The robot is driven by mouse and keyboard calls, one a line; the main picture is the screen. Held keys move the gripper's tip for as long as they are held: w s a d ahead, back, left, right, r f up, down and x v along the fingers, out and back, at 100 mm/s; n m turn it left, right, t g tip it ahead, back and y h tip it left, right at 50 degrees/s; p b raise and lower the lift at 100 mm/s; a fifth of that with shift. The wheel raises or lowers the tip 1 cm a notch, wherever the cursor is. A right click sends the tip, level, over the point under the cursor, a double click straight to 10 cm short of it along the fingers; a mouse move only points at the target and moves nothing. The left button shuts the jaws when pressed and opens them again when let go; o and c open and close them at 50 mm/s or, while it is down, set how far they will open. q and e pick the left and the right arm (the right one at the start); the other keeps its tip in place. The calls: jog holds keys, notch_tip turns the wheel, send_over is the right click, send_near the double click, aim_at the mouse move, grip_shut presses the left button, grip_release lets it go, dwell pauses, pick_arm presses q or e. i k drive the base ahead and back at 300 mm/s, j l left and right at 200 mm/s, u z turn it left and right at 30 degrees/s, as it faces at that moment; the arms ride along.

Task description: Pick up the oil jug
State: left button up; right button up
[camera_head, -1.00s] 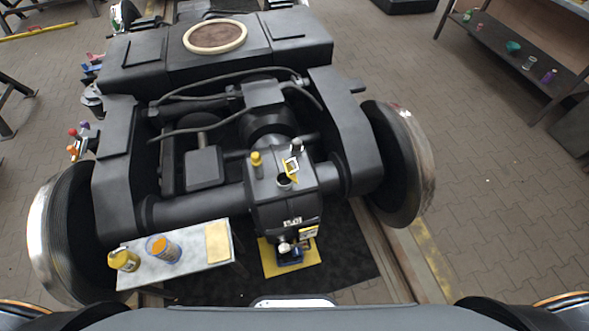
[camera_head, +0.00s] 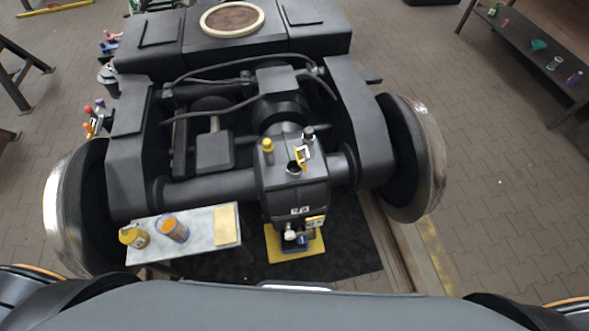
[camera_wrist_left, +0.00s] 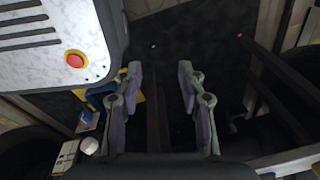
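A yellow container (camera_head: 134,236), which looks like the oil jug, stands at the left end of a small pale bench (camera_head: 195,246) in the head view. A blue and orange tin (camera_head: 174,228) stands just to its right, and a flat yellow pad (camera_head: 227,225) lies at the bench's right end. My left gripper (camera_wrist_left: 172,105) shows in the left wrist view with its fingers apart and nothing between them, over dark floor. Neither gripper shows in the head view, and the jug is not clearly seen in the wrist view.
The dark bogie (camera_head: 215,150) with large wheels fills the middle beyond the bench. A blue device (camera_head: 297,241) stands on a yellow mat (camera_head: 275,255) to the bench's right. A shelf (camera_head: 530,60) with small items stands at the right. Paved floor is clear at right.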

aim_at(167, 226)
jog(key=u, duration=1.8)
jog(key=k+j+u, duration=0.2)
jog(key=j, duration=0.45)
jog(key=i+j+u, duration=0.15)
jog(key=j, duration=0.45)
jog(key=k, duration=0.05)
